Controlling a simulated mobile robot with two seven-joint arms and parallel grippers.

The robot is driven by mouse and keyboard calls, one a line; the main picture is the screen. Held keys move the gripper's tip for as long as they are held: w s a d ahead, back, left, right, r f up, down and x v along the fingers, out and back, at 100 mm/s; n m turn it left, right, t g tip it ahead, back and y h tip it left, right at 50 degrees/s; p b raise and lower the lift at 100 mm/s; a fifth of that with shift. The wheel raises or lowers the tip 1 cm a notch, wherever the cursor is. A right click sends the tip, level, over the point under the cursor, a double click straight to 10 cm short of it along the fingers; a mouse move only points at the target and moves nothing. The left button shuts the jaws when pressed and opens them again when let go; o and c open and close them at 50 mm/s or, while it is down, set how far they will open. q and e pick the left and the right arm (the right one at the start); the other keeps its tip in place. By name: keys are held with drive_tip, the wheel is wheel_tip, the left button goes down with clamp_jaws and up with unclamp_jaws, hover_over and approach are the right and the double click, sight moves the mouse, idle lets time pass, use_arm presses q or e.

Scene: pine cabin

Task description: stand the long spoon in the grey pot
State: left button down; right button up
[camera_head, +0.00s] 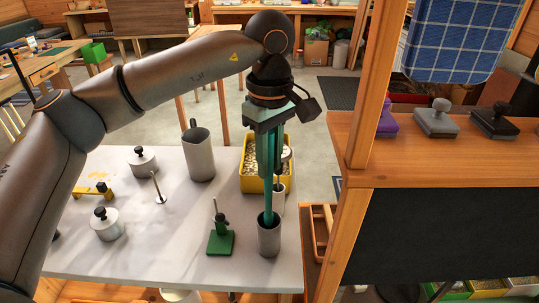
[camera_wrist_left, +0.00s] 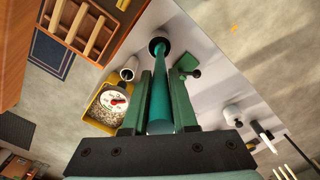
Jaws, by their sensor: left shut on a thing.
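The long spoon (camera_head: 268,205) is teal and hangs upright from my left gripper (camera_head: 270,178), which is shut on it. Its lower end reaches into the mouth of the grey pot (camera_head: 269,240) near the right edge of the white table. In the left wrist view the spoon (camera_wrist_left: 161,95) runs between the green fingers (camera_wrist_left: 159,75) towards the dark mouth of the pot (camera_wrist_left: 157,43). The spoon's tip is hidden inside the rim, so I cannot tell whether it touches the bottom. My right gripper is not in view.
A green stand (camera_head: 220,242) is left of the pot. A yellow bin (camera_head: 251,183) with a dial scale and a pale cup (camera_head: 278,198) are behind it. A grey pitcher (camera_head: 198,155) and lidded pots stand further left. A wooden shelf post (camera_head: 352,180) rises close on the right.

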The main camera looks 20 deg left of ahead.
use_arm(q)
drive_tip(key=shift+f+b, duration=2.1)
drive_tip(key=shift+f, duration=1.3)
drive_tip(key=c, duration=0.6)
unclamp_jaws()
drive_tip(key=shift+r+p, duration=2.3)
drive_tip(key=shift+r, duration=0.75)
